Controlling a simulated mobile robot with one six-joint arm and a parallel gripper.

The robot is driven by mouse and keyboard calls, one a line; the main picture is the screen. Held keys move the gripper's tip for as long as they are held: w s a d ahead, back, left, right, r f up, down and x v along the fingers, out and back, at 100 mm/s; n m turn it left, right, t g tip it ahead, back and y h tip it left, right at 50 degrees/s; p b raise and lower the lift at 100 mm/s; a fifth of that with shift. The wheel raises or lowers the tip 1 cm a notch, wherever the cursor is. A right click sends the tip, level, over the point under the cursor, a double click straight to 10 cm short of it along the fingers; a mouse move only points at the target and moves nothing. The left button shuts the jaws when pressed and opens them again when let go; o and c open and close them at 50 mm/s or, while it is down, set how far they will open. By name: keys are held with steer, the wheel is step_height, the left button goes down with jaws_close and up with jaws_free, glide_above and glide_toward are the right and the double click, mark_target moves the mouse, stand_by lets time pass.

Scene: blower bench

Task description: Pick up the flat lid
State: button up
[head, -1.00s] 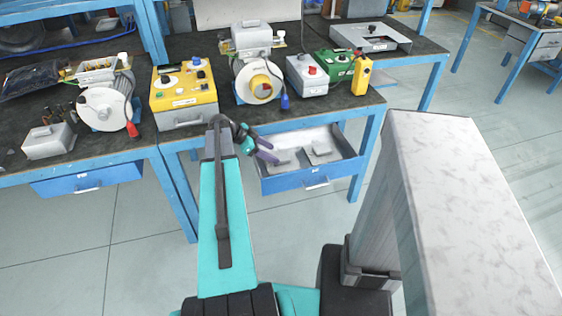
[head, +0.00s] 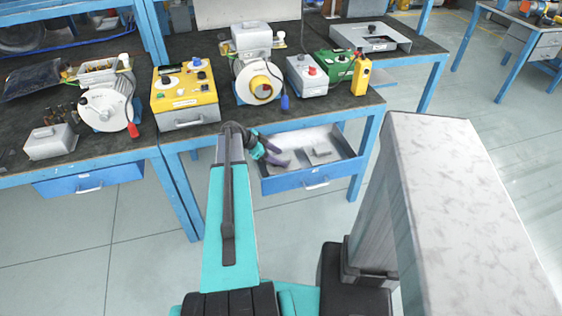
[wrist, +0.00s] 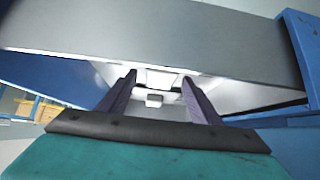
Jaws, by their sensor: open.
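The open blue drawer (head: 316,179) under the bench holds flat grey pieces. One flat grey lid-like plate with a small raised part (head: 320,152) lies at the drawer's middle right. Another grey piece lies left of it, partly hidden by my gripper (head: 281,156). My gripper is open and empty, with its purple fingers over the drawer's left part. In the wrist view, a pale plate with a small block on it (wrist: 156,99) shows between and beyond the open fingers (wrist: 158,77). I cannot tell which plate that is.
The bench front edge (head: 182,142) runs above the drawer. On the bench stand a yellow control box (head: 185,98), a white blower (head: 258,84), a grey box with a red button (head: 306,75) and a green case (head: 335,63). A wide grey panel (wrist: 160,35) crosses the upper wrist view.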

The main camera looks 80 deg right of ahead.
stand_by(0.3)
steer(key=c, duration=1.2)
steer(key=shift+a+r, duration=0.1)
steer(key=shift+a, duration=0.05)
steer(key=shift+s+a+r+b, duration=0.2)
steer(key=shift+a+r+b, duration=0.05)
steer(key=shift+a+b, duration=0.05)
step_height(320, 180, up, 11)
steer(key=b, duration=0.1)
steer(key=s+a, duration=0.2)
steer(key=a, duration=0.2)
steer(key=s+a, duration=0.2)
steer(key=a, duration=0.2)
steer(key=s+a, duration=0.1)
steer(key=a, duration=0.3)
steer(key=shift+s+a+r, duration=0.1)
steer(key=shift+s+r, duration=0.05)
steer(key=shift+s, duration=0.25)
steer(key=p, duration=0.5)
steer(key=shift+s+r, duration=0.1)
